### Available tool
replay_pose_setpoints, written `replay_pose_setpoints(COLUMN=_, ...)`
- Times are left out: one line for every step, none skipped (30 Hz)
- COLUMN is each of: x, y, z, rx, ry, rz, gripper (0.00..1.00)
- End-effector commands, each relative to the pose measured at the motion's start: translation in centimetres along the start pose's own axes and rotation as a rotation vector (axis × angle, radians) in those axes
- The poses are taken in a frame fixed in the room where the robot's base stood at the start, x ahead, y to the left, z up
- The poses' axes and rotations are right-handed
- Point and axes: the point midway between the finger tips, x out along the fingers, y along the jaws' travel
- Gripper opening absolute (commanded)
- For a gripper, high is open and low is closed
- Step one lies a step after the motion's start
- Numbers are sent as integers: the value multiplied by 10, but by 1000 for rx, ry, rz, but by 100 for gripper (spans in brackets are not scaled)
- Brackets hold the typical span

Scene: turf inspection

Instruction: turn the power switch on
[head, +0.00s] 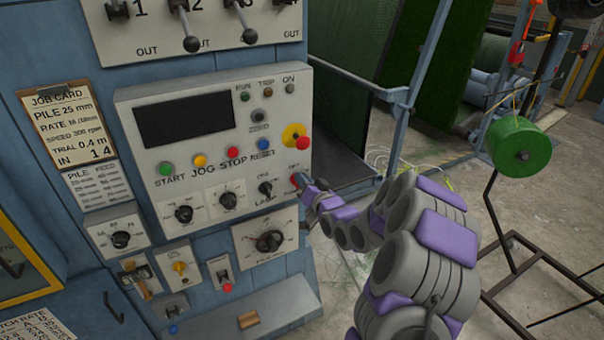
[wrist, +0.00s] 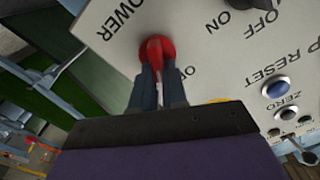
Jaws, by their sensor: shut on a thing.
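The power switch is a red rotary knob (wrist: 157,48) on the pale control panel (wrist: 215,60), beside the word POWER. In the head view the knob (head: 296,180) shows at the panel's lower right edge, mostly hidden by my gripper (head: 304,185). In the wrist view my gripper (wrist: 157,78) has its two dark fingers closed on the red knob from either side. Part of an "O..." label shows at the knob's right in the wrist view; the rest is hidden. The knob's exact setting is hard to tell.
A red emergency button on a yellow base (head: 295,136) sits just above the knob. A black lamp switch (head: 265,188) is to its left, with coloured buttons further left. A green spool (head: 519,147) on a black stand is at the right.

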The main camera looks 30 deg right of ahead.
Motion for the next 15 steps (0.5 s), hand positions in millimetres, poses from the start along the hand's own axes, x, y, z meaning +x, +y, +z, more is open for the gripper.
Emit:
replay_pose_setpoints(x=0, y=0, z=-4, rx=45, ry=4, rz=2, gripper=0)
replay_pose_setpoints(x=0, y=1, z=-4, rx=74, ry=4, rz=2, gripper=0)
replay_pose_setpoints(x=0, y=1, z=-4, rx=111, ry=4, rz=1, gripper=0)
replay_pose_setpoints(x=0, y=2, z=-4, rx=139, ry=3, rz=1, gripper=0)
replay_pose_setpoints(x=0, y=2, z=-4, rx=168, ry=4, rz=2, gripper=0)
replay_pose_setpoints(x=0, y=4, z=-3, rx=207, ry=4, rz=3, gripper=0)
replay_pose_setpoints(x=0, y=4, z=-3, rx=235, ry=4, rz=3, gripper=0)
replay_pose_setpoints(x=0, y=5, z=-2, rx=264, ry=3, rz=2, gripper=0)
replay_pose_setpoints(x=0, y=6, z=-2, rx=302, ry=3, rz=2, gripper=0)
replay_pose_setpoints(x=0, y=6, z=-1, rx=330, ry=3, rz=3, gripper=0)
replay_pose_setpoints(x=0, y=7, z=-1, rx=359, ry=3, rz=3, gripper=0)
replay_pose_setpoints(x=0, y=8, z=-1, rx=397, ry=3, rz=3, gripper=0)
replay_pose_setpoints(x=0, y=8, z=0, rx=425, ry=3, rz=3, gripper=0)
replay_pose_setpoints(x=0, y=9, z=0, rx=453, ry=2, rz=3, gripper=0)
replay_pose_setpoints(x=0, y=9, z=1, rx=491, ry=2, rz=3, gripper=0)
